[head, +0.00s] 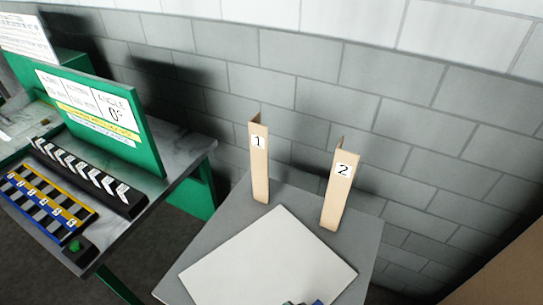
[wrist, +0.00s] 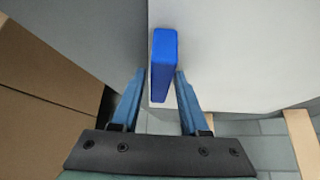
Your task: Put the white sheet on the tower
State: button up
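The white sheet (head: 268,262) lies flat on a grey table. In the wrist view the sheet (wrist: 235,60) fills the right side, and a blue upright bar (wrist: 163,62) stands at its edge. My gripper (wrist: 161,72) has its two blue fingers apart, one on each side of the bar, with a gap visible at the left finger. Whether the right finger touches the bar is unclear. In the head view only a small part of my gripper shows at the bottom edge, over the sheet. No thing marked as a tower shows; two tan posts numbered 1 (head: 260,165) and 2 (head: 338,195) stand behind the sheet.
The grey table (head: 358,245) has bare margins around the sheet. A grey block wall (head: 300,95) rises close behind the posts. At left, a marble-topped bench (head: 180,165) carries a green sign board (head: 148,140), a black rack (head: 100,185) and a blue-yellow rack (head: 75,232). A brown panel (head: 510,265) is at lower right.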

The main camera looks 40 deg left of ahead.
grip_shut()
jog(key=shift+r, duration=0.1)
